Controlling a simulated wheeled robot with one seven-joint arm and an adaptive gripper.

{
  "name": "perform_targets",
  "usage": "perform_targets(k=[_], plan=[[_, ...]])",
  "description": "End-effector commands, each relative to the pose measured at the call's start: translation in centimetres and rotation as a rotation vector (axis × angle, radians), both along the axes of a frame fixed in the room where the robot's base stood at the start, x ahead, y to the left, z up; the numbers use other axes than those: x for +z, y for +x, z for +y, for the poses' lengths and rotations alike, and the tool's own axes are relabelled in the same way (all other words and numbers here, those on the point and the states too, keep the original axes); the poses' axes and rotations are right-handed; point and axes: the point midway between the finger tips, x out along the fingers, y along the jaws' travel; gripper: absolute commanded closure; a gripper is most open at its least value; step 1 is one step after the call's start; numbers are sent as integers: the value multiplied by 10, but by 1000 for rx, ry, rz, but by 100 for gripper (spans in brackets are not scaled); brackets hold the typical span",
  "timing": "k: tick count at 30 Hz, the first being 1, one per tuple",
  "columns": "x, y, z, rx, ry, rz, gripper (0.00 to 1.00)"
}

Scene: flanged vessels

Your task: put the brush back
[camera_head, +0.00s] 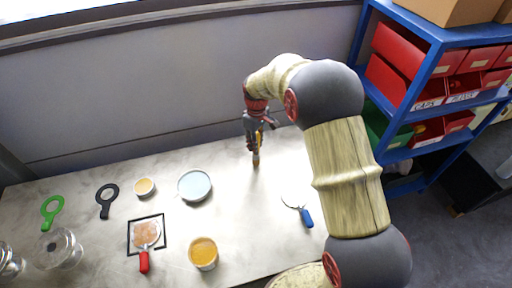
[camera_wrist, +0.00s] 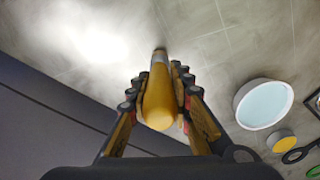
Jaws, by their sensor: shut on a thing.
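The brush (camera_wrist: 158,95) has a yellow-orange handle, a grey metal band and a dark tip. In the wrist view it lies between the two jaws of my gripper (camera_wrist: 155,98), which are shut on its handle, and its tip points away from me. In the head view my gripper (camera_head: 256,124) is over the back of the table, and the lower end of the brush (camera_head: 256,159) points down towards the tabletop. I cannot tell whether its tip touches the table.
The table (camera_head: 235,225) holds a bowl of pale blue liquid (camera_head: 195,186), an orange-filled cup (camera_head: 203,254), a small tan-filled dish (camera_head: 145,187), a blue-handled tool (camera_head: 306,217) and a red-handled tool (camera_head: 144,260) on a black square outline. Blue shelving (camera_head: 440,100) stands right.

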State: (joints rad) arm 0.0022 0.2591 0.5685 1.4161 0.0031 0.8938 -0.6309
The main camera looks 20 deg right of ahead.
Motion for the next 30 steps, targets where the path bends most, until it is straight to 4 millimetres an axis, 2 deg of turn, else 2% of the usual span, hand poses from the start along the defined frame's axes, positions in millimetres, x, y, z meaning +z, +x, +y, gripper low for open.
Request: perform_targets(k=[3,14,15,24,30], plan=[[-13,0,0,0,0,-1,100],[-17,0,1,0,1,-1,100],[-18,0,1,0,1,-1,79],[-17,0,1,0,1,-1,62],[-17,0,1,0,1,-1,61]])
